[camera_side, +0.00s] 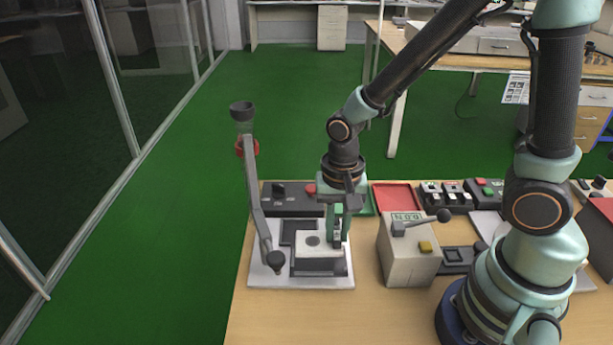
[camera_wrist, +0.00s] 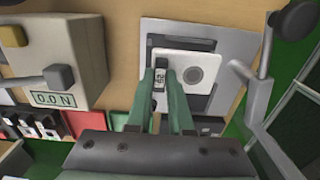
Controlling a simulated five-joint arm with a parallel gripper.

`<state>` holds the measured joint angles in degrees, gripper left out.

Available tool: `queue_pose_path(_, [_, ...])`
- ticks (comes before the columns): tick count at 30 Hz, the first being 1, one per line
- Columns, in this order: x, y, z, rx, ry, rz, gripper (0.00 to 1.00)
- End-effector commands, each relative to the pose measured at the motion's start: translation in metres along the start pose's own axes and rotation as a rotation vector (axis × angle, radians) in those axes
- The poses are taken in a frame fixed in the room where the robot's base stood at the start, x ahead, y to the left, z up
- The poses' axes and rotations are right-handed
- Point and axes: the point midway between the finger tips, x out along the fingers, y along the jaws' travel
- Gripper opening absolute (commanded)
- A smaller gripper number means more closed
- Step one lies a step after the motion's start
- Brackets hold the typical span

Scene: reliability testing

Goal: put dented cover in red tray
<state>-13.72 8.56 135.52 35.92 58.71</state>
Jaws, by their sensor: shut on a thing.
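The cover is a white square piece with a grey round spot; I take it for the dented cover (camera_side: 309,252). It sits in the press fixture and also shows in the wrist view (camera_wrist: 206,93). My gripper (camera_side: 338,240) points down over its right side. In the wrist view my gripper's green fingers (camera_wrist: 160,85) are shut on a narrow dark and white raised part of the cover. Whether the cover is clear of the fixture is unclear. The red tray (camera_side: 397,197) lies behind and to the right; part of it shows in the wrist view (camera_wrist: 85,123).
The press fixture's pale base (camera_side: 262,272) carries a tall lever (camera_side: 257,200) at left. A green tray (camera_side: 371,205) is beside the red tray. A force gauge box (camera_side: 405,265) with a handle stands right of the fixture. Switch boxes (camera_side: 455,197) line the back right.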

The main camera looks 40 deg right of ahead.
Motion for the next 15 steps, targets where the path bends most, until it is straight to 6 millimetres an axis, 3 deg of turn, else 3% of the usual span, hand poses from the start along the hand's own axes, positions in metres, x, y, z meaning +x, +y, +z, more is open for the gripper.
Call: queue_pose_path(15, [-0.0104,0.0001,0.0001,0.000,0.000,0.000,0.00])
